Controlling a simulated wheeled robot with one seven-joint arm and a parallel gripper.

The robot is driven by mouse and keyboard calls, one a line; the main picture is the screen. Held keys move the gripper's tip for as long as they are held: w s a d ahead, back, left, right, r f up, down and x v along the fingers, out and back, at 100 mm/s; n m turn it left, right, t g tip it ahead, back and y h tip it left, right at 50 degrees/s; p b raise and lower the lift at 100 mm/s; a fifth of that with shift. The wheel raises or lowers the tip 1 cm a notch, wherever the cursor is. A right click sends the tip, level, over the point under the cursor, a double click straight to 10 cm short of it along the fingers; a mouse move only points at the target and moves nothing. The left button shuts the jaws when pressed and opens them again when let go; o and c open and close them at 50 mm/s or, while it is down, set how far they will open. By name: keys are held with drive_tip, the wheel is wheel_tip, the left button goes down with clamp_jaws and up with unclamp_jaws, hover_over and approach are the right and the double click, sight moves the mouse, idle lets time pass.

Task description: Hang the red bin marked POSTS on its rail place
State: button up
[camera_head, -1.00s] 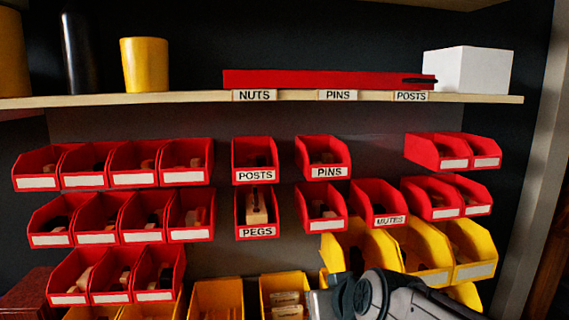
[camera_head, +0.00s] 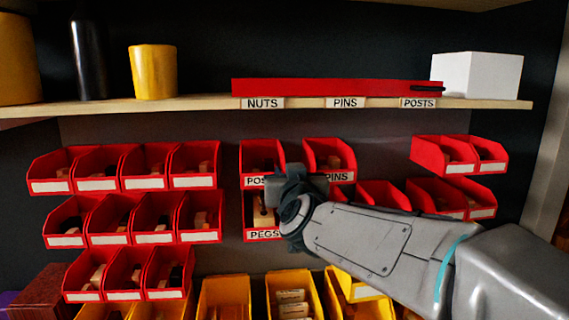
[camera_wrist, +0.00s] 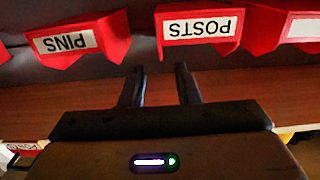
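The red POSTS bin (camera_head: 262,152) hangs in the top row under the NUTS shelf label (camera_head: 262,103); its label is partly covered by my gripper. In the wrist view, the POSTS bin (camera_wrist: 200,42) shows upside down beyond my fingertips. My gripper (camera_wrist: 158,70) is open, with nothing between its fingers and apart from the bin. In the head view, my gripper (camera_head: 292,182) is in front of the lower right of the POSTS bin. The POSTS shelf label (camera_head: 418,103) is at the right; the wall below and slightly left of it is bare.
The red PINS bin (camera_head: 330,152) hangs close to the right, and the PEGS bin (camera_head: 250,222) hangs directly below. Red bins (camera_head: 440,155) hang further right. A shelf (camera_head: 200,106) runs above, holding a red bar (camera_head: 335,87) and white box (camera_head: 476,75). Yellow bins (camera_head: 222,295) stand below.

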sight(284, 161)
drive_tip(key=w, duration=0.3)
drive_tip(key=w+a, duration=0.1)
drive_tip(key=w, duration=0.2)
drive_tip(key=w+a+p, duration=0.1)
drive_tip(key=w, duration=0.2)
drive_tip(key=shift+w, duration=0.15)
clamp_jaws()
